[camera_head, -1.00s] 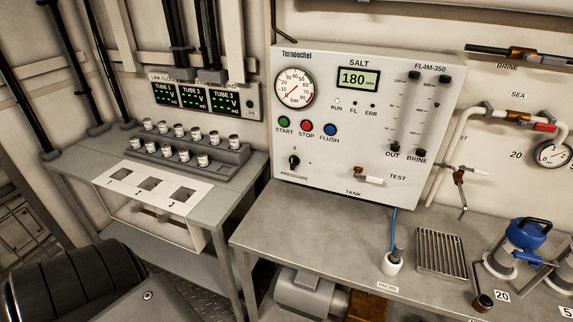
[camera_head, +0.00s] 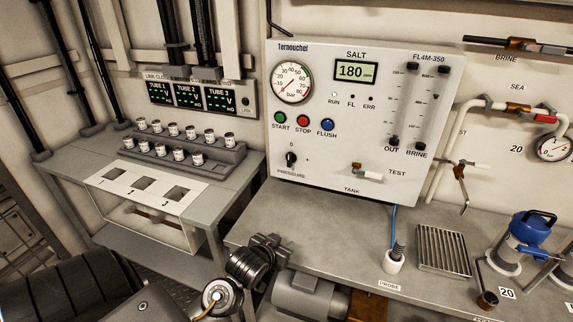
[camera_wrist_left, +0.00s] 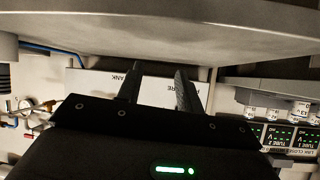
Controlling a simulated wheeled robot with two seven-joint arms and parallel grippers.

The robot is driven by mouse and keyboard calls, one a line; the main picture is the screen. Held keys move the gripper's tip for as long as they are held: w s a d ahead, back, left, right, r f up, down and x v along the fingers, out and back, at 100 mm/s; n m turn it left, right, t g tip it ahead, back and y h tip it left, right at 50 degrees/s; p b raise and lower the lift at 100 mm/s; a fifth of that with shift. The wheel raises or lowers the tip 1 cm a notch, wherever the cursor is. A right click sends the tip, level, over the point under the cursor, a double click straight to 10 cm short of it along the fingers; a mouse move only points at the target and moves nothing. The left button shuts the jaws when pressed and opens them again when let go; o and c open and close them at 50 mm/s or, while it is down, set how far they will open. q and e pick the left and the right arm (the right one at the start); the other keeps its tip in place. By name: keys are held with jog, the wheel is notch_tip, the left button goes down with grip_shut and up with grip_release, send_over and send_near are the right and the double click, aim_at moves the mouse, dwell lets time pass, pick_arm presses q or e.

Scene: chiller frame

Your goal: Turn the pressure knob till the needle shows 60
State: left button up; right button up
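The pressure knob (camera_head: 291,160) is a small black knob at the lower left of the white panel, above a PRESSURE label. The round bar gauge (camera_head: 292,82) is at the panel's upper left. Its red needle slants between lower left and upper right; its exact reading is too small to tell. My left gripper (camera_head: 268,246) is low in front of the bench's left front edge, below and apart from the knob. In the left wrist view its two dark fingers (camera_wrist_left: 157,78) stand apart with nothing between them. The knob is not clearly visible there. My right gripper is not in view.
The grey bench (camera_head: 330,225) juts out below the panel, its edge close to my left gripper. A probe holder (camera_head: 394,261), a slotted tray (camera_head: 443,250) and a blue-topped device (camera_head: 533,227) stand to the right. A side table (camera_head: 215,190) with several small jars is left.

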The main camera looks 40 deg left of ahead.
pick_arm(q)
jog(key=w+a+r+n+t+y, duration=0.1)
jog(key=w+a+r+t+y, duration=0.1)
jog(key=w+a+r, duration=0.35)
jog(key=n+t+y, duration=0.1)
jog(key=t, duration=0.2)
send_near(289, 156)
jog(key=p+x, duration=0.1)
jog(key=x, duration=0.7)
jog(key=shift+w+a+f+p, duration=0.1)
jog(key=shift+w+p, duration=0.05)
jog(key=shift+p, duration=0.25)
jog(key=shift+c, duration=0.5)
